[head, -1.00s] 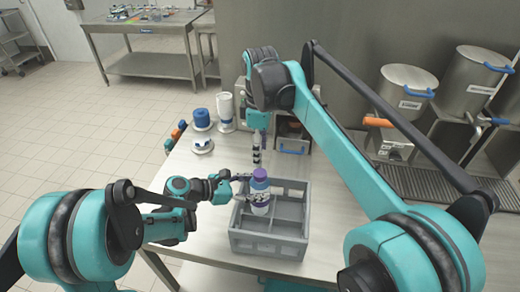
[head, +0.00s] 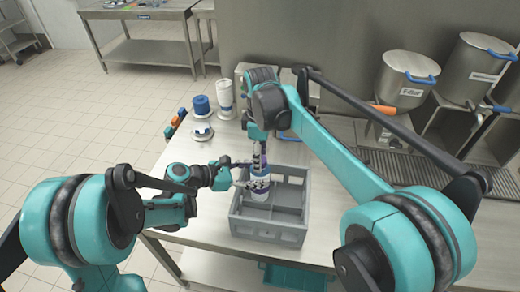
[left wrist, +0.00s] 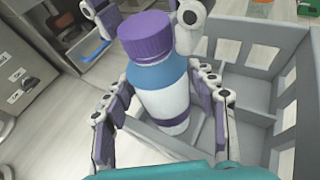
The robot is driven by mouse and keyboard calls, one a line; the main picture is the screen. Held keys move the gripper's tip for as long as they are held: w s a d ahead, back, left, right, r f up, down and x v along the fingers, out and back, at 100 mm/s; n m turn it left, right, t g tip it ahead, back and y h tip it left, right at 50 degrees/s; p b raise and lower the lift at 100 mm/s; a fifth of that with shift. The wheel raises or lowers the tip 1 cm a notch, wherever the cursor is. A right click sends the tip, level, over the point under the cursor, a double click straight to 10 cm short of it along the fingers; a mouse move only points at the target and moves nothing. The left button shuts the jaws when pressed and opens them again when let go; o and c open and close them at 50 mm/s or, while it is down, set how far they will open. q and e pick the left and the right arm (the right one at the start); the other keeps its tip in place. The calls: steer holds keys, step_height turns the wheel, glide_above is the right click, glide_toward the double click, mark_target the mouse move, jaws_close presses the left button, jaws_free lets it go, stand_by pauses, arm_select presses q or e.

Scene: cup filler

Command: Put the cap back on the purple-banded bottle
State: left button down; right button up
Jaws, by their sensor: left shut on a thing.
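The bottle (left wrist: 160,85) has a blue upper part, a white body and a purple band low down. Its purple cap (left wrist: 146,38) sits on top in the left wrist view, with no clear gap below. My left gripper (left wrist: 165,108) is shut on the bottle, one finger on each side. In the head view the bottle (head: 260,190) is upright at the grey crate (head: 268,232). My right gripper (head: 258,160) is straight above it, pointing down. Its fingers flank the cap in the left wrist view; whether they touch it is unclear. In the head view it hides the cap.
The crate has empty compartments around the bottle. A blue-topped container (head: 201,105), a white bottle (head: 225,95) and a white disc-like item (head: 201,131) stand behind left on the table. Large steel pots (head: 403,80) stand at the right.

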jaws_close()
steer(key=m, duration=0.7)
steer(key=shift+f, duration=0.1)
steer(key=m, duration=0.5)
steer(key=shift+o, duration=0.6)
jaws_free()
step_height(320, 180, up, 12)
